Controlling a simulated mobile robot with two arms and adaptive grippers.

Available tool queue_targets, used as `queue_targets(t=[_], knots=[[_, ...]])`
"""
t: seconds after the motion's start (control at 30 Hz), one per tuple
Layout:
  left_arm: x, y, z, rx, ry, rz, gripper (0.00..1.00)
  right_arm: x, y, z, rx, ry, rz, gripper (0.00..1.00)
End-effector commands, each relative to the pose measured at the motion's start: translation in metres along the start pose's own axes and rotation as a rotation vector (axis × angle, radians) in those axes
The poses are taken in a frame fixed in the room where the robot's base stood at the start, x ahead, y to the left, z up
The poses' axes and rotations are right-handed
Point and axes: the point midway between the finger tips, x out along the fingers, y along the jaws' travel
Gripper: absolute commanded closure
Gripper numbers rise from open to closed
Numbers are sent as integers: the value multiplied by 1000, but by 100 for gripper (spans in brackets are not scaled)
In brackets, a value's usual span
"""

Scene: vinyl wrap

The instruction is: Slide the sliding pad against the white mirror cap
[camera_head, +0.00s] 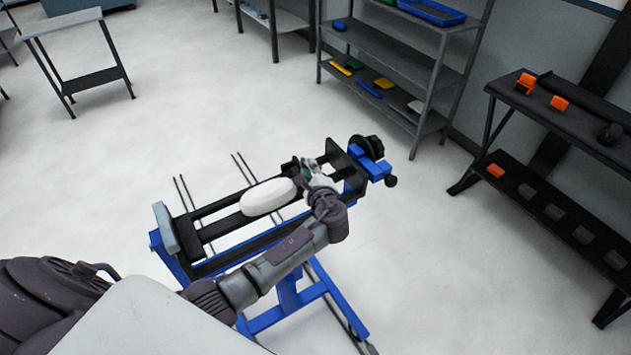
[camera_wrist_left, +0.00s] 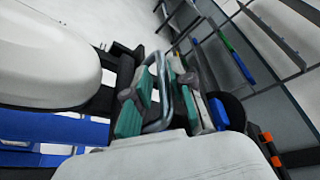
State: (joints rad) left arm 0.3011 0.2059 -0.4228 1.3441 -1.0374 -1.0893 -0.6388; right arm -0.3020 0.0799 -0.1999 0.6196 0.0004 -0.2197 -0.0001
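The white mirror cap (camera_head: 268,197) lies lengthwise on the black rails of the blue-framed stand. It also fills the upper left of the left wrist view (camera_wrist_left: 45,55). My left gripper (camera_head: 307,168) is over the stand, just right of the cap's right end. In the left wrist view, its teal-padded fingers (camera_wrist_left: 165,95) stand apart, with a bent metal loop between them. I cannot tell whether the fingers grip that loop. I cannot clearly pick out the sliding pad. No contact with the cap can be made out. My right gripper is out of view.
The stand's black and blue end fixture (camera_head: 367,160) is close right of the gripper. Its grey end plate (camera_head: 165,228) is at the left. A metal shelf (camera_head: 395,50) and a black rack with orange items (camera_head: 570,115) stand at the right. The floor between is clear.

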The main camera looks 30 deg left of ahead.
Motion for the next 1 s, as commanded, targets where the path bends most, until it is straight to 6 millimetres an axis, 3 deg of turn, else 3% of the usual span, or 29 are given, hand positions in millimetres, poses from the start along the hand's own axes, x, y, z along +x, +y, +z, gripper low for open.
queue_targets(t=[0.2, 0.43, 0.83, 0.93, 1.0], knots=[[-49, 1, -1, -2, 3, 2, 77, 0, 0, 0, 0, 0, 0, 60], [-86, 1, 0, -1, 2, 3, 77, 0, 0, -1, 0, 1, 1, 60], [-97, 0, 0, -1, 0, 1, 77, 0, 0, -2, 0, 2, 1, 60], [-96, -3, 0, -6, 3, -9, 64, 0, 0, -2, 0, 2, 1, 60], [-93, -17, -3, -29, 21, -55, 63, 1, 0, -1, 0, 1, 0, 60]])
